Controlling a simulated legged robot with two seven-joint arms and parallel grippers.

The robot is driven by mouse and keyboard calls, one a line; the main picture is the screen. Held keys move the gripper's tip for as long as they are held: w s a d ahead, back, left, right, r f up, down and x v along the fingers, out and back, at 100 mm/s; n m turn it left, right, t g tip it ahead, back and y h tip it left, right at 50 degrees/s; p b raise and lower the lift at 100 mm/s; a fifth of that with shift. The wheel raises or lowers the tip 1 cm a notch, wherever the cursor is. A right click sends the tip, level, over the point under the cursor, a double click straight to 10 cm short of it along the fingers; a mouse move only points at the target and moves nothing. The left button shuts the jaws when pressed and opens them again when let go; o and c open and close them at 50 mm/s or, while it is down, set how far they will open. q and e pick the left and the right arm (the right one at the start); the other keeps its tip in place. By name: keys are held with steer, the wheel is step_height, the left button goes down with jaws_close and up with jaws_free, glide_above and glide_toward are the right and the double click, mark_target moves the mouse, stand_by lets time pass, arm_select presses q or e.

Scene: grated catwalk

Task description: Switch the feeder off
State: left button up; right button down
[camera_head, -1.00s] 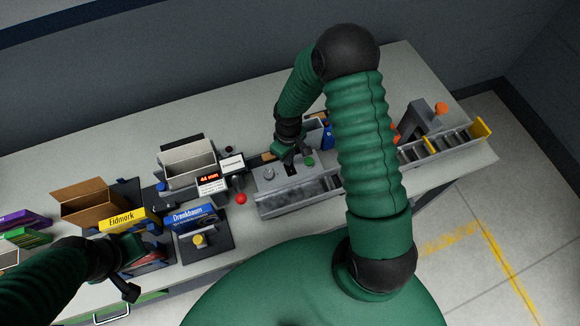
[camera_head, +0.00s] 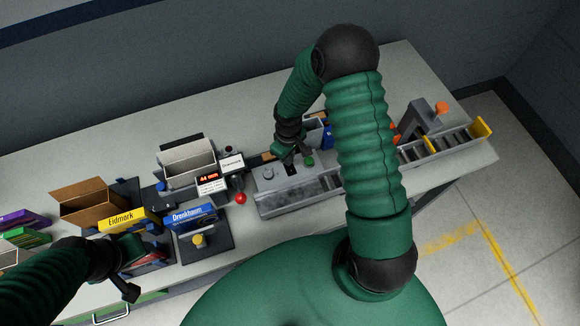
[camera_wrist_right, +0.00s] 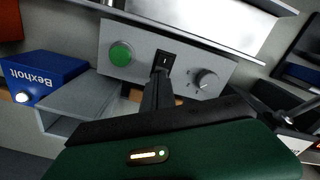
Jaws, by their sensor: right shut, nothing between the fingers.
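The feeder (camera_head: 268,205) is a grey metal unit on the bench. In the right wrist view its panel (camera_wrist_right: 225,72) carries a green button (camera_wrist_right: 121,53), a black rocker switch (camera_wrist_right: 166,61) marked with a short white line, and a grey knob (camera_wrist_right: 205,78). My right gripper (camera_head: 287,158) is shut and empty, over the panel. In the wrist view its fingertips (camera_wrist_right: 160,75) are at the rocker's lower edge; I cannot tell whether they touch it. My left gripper (camera_head: 135,265) is at the lower left, away from the feeder; its jaw opening is unclear.
A red knob (camera_head: 240,198) and a display (camera_head: 209,178) stand left of the feeder. A blue Bexholt box (camera_wrist_right: 42,78) is beside the panel. Boxes and an open carton (camera_head: 83,202) fill the bench's left. A roller track (camera_head: 445,142) with a yellow end stop lies right.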

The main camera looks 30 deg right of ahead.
steer(key=shift+f+b, duration=0.4)
steer(key=shift+f, duration=0.2)
step_height(320, 180, up, 7)
steer(key=p, duration=0.6)
steer(key=shift+r, duration=0.1)
stand_by(0.5)
steer(key=s+a+r+m+t+b, duration=0.2)
steer(key=s+a+b, duration=0.5)
steer(key=b, duration=0.6)
steer(key=shift+s+r+m+t, duration=0.4)
steer(key=shift+s+m, duration=0.3)
steer(key=shift+s, duration=0.4)
steer(key=shift+s+a+r, duration=0.1)
steer(key=shift+a, duration=0.15)
